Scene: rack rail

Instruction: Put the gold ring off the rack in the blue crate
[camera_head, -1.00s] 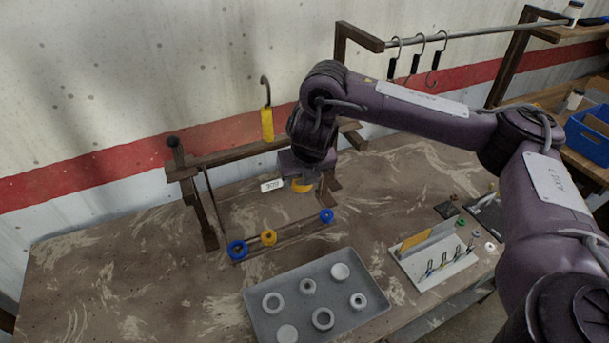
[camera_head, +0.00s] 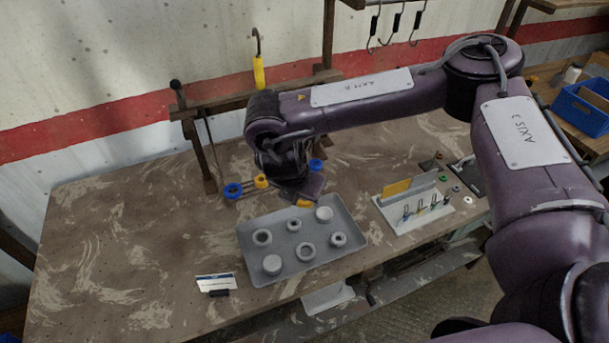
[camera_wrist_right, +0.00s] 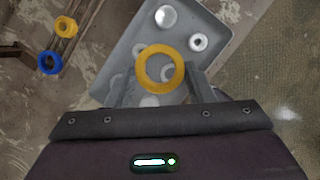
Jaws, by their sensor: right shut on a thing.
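My right gripper (camera_head: 303,203) is shut on a gold ring (camera_wrist_right: 160,68), held flat between the fingertips above the grey tray (camera_wrist_right: 122,55). In the head view my wrist hides most of this ring (camera_head: 304,203). The rack (camera_head: 212,166) stands behind, against the wall. A blue ring (camera_head: 232,190) and another gold ring (camera_head: 261,181) are at its front, and a second blue ring (camera_head: 316,165) is farther right. In the wrist view the gold ring (camera_wrist_right: 65,27) and blue ring (camera_wrist_right: 50,63) are at the left. The blue crate (camera_head: 581,107) is at the far right. My left gripper is out of view.
The tray (camera_head: 292,273) holds several pale rings and discs. A yellow-handled hook (camera_head: 259,72) hangs behind. The table's left is clear.

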